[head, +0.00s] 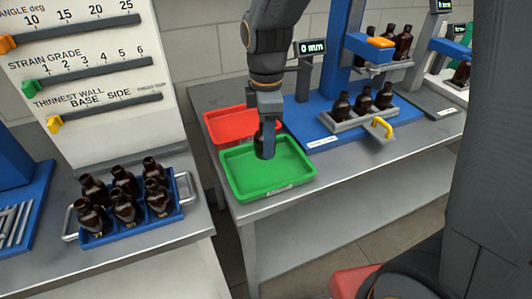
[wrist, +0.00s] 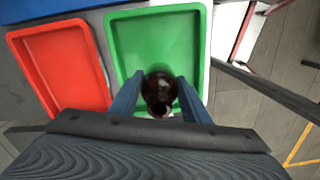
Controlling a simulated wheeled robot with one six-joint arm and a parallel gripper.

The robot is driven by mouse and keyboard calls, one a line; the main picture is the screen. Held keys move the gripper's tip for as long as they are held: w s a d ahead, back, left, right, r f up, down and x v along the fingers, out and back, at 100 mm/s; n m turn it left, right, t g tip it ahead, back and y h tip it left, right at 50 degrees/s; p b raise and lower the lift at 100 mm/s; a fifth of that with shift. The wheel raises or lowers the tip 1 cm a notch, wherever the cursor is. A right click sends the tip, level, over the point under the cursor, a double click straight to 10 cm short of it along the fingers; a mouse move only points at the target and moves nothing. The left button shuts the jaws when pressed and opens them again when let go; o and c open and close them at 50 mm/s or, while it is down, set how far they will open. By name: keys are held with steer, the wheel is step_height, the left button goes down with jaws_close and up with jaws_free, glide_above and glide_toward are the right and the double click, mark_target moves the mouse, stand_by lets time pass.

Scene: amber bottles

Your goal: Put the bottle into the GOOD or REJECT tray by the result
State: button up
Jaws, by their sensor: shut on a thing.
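My gripper (head: 267,140) is shut on an amber bottle (wrist: 159,92), which sits between its two blue fingers in the wrist view. The green tray (wrist: 118,35) looks otherwise empty. The red tray (head: 215,126) lies behind it and is empty; it also shows on the left in the wrist view (wrist: 62,70). The writing on the tray labels is too small to read.
A blue carrier (head: 184,186) with several amber bottles stands on the left table. A blue station (head: 318,122) with a 0 mm display (head: 309,48) and a rack of bottles (head: 345,125) stands right of the trays. A slider board (head: 90,130) is at the left.

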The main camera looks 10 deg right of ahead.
steer(key=shift+f+p, duration=0.5)
steer(key=shift+f, duration=2.15)
steer(key=shift+f, duration=0.2)
steer(key=o, duration=1.1)
steer(key=shift+r, duration=0.1)
step_height(320, 180, up, 12)
steer(key=b, duration=0.2)
steer(key=shift+b, duration=0.3)
steer(key=s+d+f+m, duration=0.2)
steer(key=d+f+m, duration=0.1)
steer(key=d+m, duration=0.1)
steer(key=s+d+f+m, duration=0.3)
steer(key=d+m, duration=0.1)
steer(key=m, duration=0.3)
steer(key=s+d+f+m+t, duration=0.1)
steer(key=s+d+f+m, duration=0.1)
steer(key=m, duration=0.4)
steer(key=shift+s+d+f, duration=0.2)
steer(key=shift+d+f, duration=0.2)
steer(key=shift+d, duration=0.2)
steer(key=shift+s+d+f, duration=0.2)
steer(key=shift+d+f, duration=0.15)
steer(key=shift+d, duration=0.2)
steer(key=shift+s+d+f+m, duration=0.2)
steer(key=shift+s+f+m, duration=0.2)
steer(key=shift+m, duration=0.3)
